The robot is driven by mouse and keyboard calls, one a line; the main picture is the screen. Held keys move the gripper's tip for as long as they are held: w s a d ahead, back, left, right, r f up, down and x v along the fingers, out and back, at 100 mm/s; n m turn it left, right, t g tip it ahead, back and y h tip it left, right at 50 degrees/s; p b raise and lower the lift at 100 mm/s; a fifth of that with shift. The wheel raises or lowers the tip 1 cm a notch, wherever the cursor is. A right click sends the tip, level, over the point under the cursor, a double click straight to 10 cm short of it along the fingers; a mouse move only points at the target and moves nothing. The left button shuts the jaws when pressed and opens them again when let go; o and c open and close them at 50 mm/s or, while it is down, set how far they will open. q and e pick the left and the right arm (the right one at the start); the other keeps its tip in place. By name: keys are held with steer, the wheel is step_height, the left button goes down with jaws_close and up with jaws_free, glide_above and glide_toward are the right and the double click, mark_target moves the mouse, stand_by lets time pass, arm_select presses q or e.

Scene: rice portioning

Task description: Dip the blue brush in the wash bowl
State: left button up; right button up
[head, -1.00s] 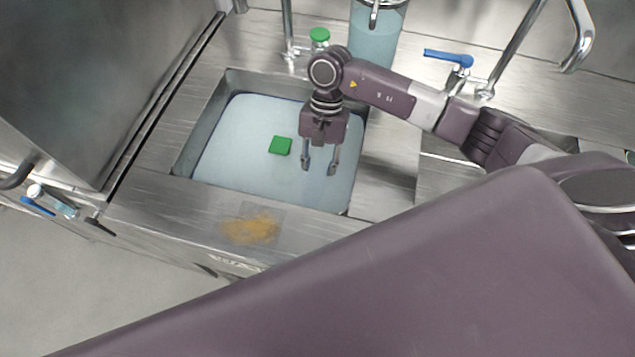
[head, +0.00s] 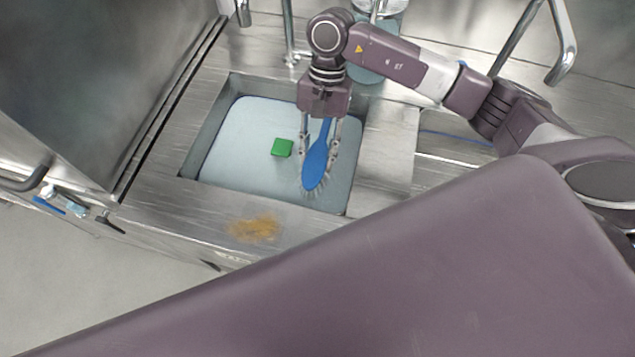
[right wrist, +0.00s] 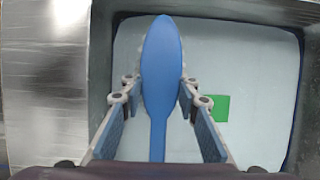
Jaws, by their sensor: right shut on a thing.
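The blue brush (head: 315,166) is in my right gripper (head: 318,151), its oval head and pale bristles toward the bottom of the head view. In the right wrist view the brush (right wrist: 162,70) lies between the two fingers (right wrist: 158,98). The wash bowl (head: 208,128) looks like the square metal basin of pale blue water set in the counter. The brush is over its right part. I cannot tell whether the bristles touch the water. My left gripper is out of view.
A green block (head: 282,148) lies in the basin, left of the brush; it also shows in the right wrist view (right wrist: 221,108). A brownish-yellow patch (head: 255,229) is on the counter's front edge. Faucets (head: 290,35) stand behind. Bare counter (head: 385,165) lies right of the basin.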

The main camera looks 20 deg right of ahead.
step_height(320, 180, up, 4)
steer(key=shift+r+p, duration=0.25)
steer(key=shift+p, duration=0.5)
steer(key=shift+w+a+r+p, duration=0.15)
steer(key=shift+r+p, duration=0.2)
steer(key=shift+r, duration=0.75)
steer(key=shift+a+r+p, duration=0.15)
steer(key=shift+r+p, duration=0.2)
steer(key=shift+r, duration=0.75)
